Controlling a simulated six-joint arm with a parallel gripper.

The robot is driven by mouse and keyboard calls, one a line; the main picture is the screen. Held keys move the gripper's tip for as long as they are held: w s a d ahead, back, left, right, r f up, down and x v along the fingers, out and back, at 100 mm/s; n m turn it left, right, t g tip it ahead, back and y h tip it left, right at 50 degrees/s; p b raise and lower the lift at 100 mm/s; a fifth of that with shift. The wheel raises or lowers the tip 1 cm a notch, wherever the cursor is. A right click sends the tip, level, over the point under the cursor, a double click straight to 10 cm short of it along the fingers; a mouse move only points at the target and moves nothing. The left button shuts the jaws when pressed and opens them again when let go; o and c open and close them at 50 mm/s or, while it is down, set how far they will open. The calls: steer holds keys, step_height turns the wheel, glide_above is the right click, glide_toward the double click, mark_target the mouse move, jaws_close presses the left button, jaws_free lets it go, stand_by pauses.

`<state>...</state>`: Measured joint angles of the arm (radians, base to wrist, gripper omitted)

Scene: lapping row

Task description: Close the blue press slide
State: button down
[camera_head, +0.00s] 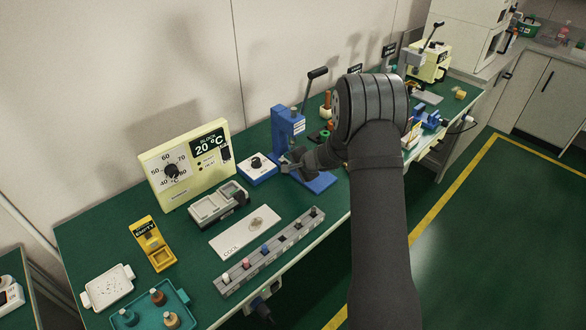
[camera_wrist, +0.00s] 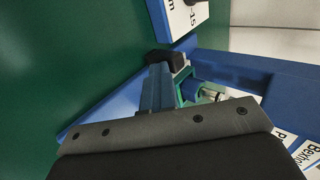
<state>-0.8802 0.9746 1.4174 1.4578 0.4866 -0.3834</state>
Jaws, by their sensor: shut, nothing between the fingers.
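The blue press (camera_head: 283,127) stands on the green bench in the middle of the head view, its black-knobbed lever (camera_head: 317,73) raised. Its blue base (camera_head: 319,183) reaches out to the front right, partly under my arm. In the wrist view the blue column (camera_wrist: 255,78) crosses the right side and the blue base (camera_wrist: 100,112) lies at the left. My gripper (camera_head: 291,166) is shut and empty at the front of the press. Its dark fingertips (camera_wrist: 167,59) show in the wrist view close to the press; I cannot tell whether they touch it. The slide's position is unclear.
Left of the press are a small blue dial box (camera_head: 257,168), a cream block heater (camera_head: 186,163) and a grey rack (camera_head: 270,250) with several coloured pieces. A white COOL plate (camera_head: 244,233) lies in front. My arm hides the bench to the right.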

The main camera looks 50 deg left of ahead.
steer(key=shift+d, duration=0.2)
steer(key=d, duration=0.3)
steer(key=shift+d+r, duration=0.1)
steer(key=shift+d, duration=0.2)
steer(key=v, duration=1)
steer(key=x, duration=0.8)
steer(key=shift+a+f, duration=0.2)
steer(key=shift+f, duration=0.15)
steer(key=a, duration=0.1)
steer(key=a+f, duration=0.1)
steer(key=a, duration=0.1)
steer(key=shift+a, duration=1.1)
steer(key=shift+r, duration=0.1)
